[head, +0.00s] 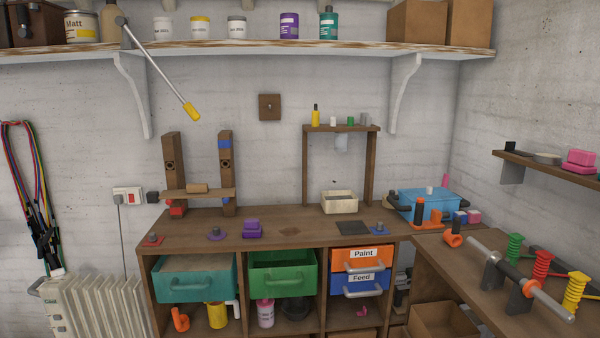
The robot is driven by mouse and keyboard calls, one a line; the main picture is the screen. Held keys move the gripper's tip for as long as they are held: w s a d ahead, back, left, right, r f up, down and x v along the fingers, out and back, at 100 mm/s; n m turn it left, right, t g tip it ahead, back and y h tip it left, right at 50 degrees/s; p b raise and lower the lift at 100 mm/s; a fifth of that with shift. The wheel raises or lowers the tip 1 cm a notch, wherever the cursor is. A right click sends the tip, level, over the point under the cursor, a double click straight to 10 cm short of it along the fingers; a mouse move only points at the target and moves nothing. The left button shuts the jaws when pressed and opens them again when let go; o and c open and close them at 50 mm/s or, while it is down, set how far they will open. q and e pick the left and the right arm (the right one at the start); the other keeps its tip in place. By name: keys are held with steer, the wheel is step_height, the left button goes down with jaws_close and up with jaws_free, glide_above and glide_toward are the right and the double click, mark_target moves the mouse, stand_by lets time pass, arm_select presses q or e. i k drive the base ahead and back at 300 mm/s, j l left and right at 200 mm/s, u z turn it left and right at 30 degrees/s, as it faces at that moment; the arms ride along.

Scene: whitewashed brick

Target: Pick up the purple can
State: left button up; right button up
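The purple can (289,27) stands upright on the high wall shelf (270,47), right of the middle. It has a pale label. A teal can or bottle (328,26) stands to its right, and a small white can (237,28) stands further off to its left. The front of the purple can is unobstructed. Neither of my grippers is in the head view.
A workbench (270,232) below holds a purple block (252,228), a cream bin (340,202) and a blue box (430,203). A side bench (480,290) stands at right, a radiator (95,305) at lower left. The wall between bench and shelf is partly clear.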

mark_target(289, 21)
steer(key=i+u, duration=0.1)
steer(key=i, duration=0.6)
steer(key=i+l, duration=0.15)
steer(key=i, duration=0.5)
steer(key=i+l+u, duration=0.15)
steer(key=i, duration=0.55)
